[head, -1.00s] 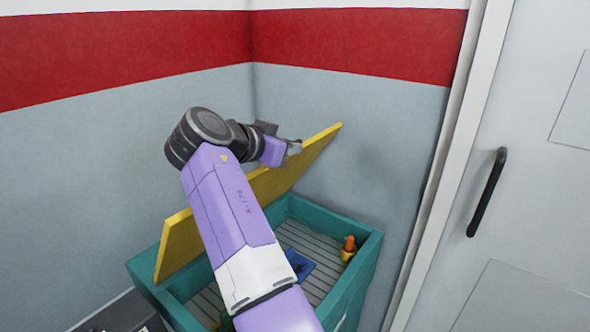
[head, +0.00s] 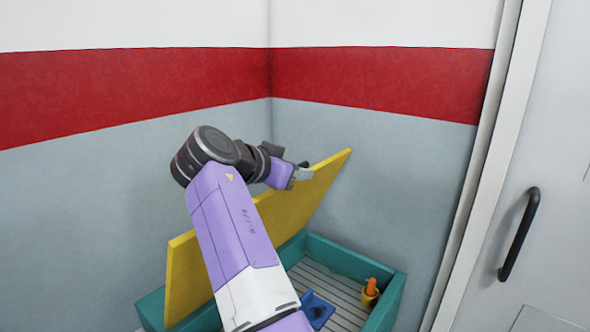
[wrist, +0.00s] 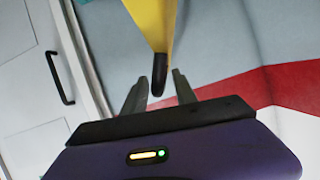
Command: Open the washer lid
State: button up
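The yellow lid (head: 290,206) stands raised and tilted over a teal open-topped box (head: 345,257), which I take as the washer. My gripper (head: 298,174) is at the lid's upper edge in the head view. In the wrist view, the fingers of my gripper (wrist: 158,88) are spread apart. The yellow lid (wrist: 153,22) ends in a dark tip (wrist: 160,72) that appears between them, with gaps on both sides. I cannot tell whether a finger touches the lid. My arm hides part of the lid and the box's front.
Inside the box are a blue item (head: 317,308) and a small yellow and orange figure (head: 371,288) on a slatted floor. Walls with a red band (head: 380,78) meet in a corner behind the lid. A door with a black handle (head: 518,234) is on the right.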

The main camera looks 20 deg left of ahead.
jog(key=shift+r, duration=0.1)
jog(key=b+v, duration=0.2)
jog(key=v, duration=0.6)
dwell(0.3)
